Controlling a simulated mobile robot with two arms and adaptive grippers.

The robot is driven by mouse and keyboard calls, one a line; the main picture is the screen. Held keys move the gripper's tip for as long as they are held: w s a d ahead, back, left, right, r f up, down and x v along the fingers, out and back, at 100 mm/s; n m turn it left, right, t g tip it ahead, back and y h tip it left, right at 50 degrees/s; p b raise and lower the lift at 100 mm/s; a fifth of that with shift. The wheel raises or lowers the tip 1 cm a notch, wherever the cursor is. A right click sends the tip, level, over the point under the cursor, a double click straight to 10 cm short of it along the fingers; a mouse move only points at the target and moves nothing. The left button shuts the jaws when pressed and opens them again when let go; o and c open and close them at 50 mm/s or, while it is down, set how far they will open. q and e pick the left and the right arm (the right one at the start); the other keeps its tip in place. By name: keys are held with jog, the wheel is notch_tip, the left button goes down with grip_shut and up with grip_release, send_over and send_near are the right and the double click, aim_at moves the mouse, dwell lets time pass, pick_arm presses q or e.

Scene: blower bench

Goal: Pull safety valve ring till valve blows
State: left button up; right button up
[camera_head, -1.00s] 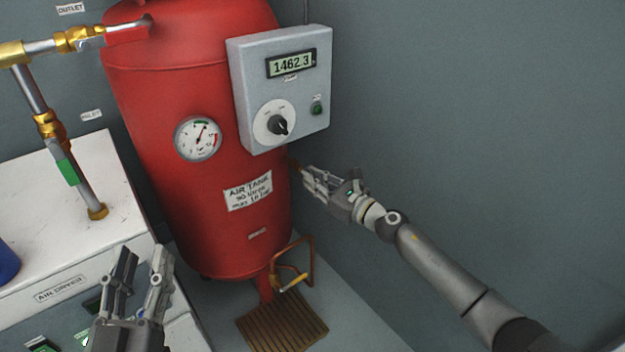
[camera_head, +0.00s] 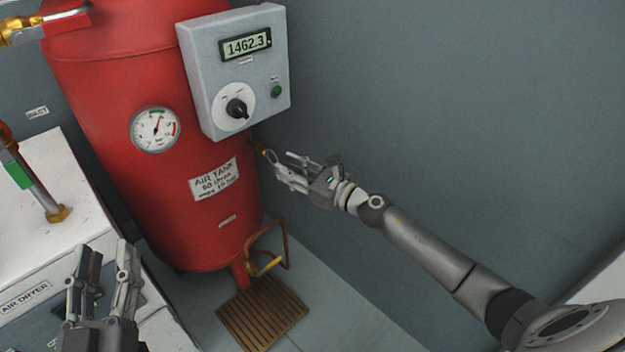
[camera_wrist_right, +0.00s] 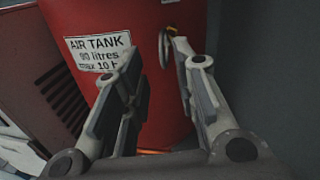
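The brass safety valve (camera_head: 262,151) sticks out from the right side of the red air tank (camera_head: 100,120), with a small ring (camera_head: 272,156) on its outer end. In the right wrist view the ring (camera_wrist_right: 163,48) shows between the fingertips, by the tank's edge. My right gripper (camera_head: 283,168) is at the ring, its fingers pointing at the tank. In the right wrist view the fingers of my right gripper (camera_wrist_right: 158,55) stand apart. I cannot tell whether a finger touches the ring. My left gripper (camera_head: 107,250) is open and empty at the lower left.
A grey control box (camera_head: 210,75) reading 1462.3 sits above the valve. A pressure gauge (camera_head: 155,130) is on the tank front. The white air dryer (camera_head: 40,220) stands left. The right wall is bare.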

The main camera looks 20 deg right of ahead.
jog(key=v, duration=0.8)
jog(key=shift+s, duration=0.1)
